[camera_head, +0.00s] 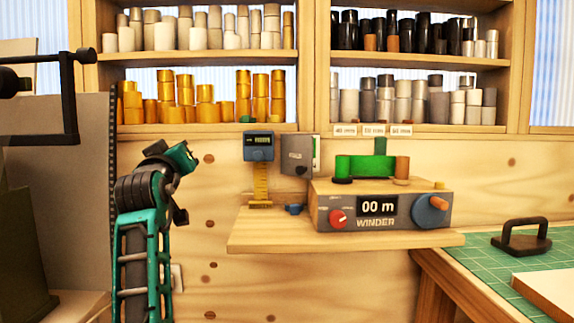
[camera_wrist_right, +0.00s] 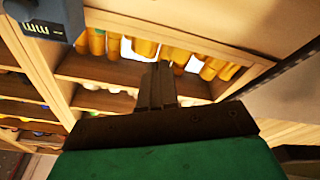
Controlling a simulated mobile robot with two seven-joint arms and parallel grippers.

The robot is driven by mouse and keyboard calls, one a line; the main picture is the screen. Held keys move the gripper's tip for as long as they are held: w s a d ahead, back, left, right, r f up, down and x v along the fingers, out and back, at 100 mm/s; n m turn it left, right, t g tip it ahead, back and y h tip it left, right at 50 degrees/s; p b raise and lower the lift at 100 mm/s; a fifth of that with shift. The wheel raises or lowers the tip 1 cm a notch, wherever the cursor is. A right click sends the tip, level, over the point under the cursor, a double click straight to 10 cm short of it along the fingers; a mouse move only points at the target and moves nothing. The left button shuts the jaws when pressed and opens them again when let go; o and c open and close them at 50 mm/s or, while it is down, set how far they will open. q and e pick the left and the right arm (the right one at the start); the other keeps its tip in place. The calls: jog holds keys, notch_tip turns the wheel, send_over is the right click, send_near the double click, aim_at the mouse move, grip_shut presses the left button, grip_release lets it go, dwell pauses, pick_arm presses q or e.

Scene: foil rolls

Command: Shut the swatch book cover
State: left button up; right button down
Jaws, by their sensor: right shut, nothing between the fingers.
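I cannot tell for sure which thing is the swatch book. A small grey booklet-like piece (camera_head: 297,156) with a white and green right edge hangs on the wall beside the blue gauge; it may be the book, and how far its cover stands open is too small to tell. My right gripper (camera_head: 184,156) is raised left of the gauge and apart from it. In the right wrist view the gripper's fingers (camera_wrist_right: 158,88) are together, with nothing between them. My left gripper is not in view.
A large grey panel (camera_head: 70,150) stands at left, close to my arm. A green cutting mat (camera_head: 485,243) lies at right. Shelves of rolls fill the back.

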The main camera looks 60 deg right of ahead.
jog(key=s+f+g, duration=0.2)
jog(key=s+g, duration=0.1)
jog(key=g, duration=0.2)
jog(key=s+d+f+n+g+h+p, duration=0.1)
jog(key=s+g, duration=0.3)
jog(key=g, duration=0.1)
jog(key=s+d+f+n+g+p, duration=0.1)
jog(key=s+f+g, duration=0.1)
jog(key=s+g, duration=0.2)
jog(key=shift+s+d+f+g+h, duration=0.1)
jog(key=shift+d+f+g+h, duration=0.1)
jog(key=shift+g, duration=0.3)
jog(key=shift+s+d+f+g+h, duration=0.1)
jog(key=shift+f+g, duration=0.05)
jog(key=shift+g, duration=0.35)
jog(key=shift+s+a+g+p, duration=0.1)
jog(key=shift+s+g+p, duration=0.2)
jog(key=shift+g, duration=0.2)
jog(key=shift+s, duration=0.15)
send_near(297, 171)
jog(key=x, duration=0.5)
jog(key=shift+s, duration=0.1)
jog(key=shift+x, duration=0.75)
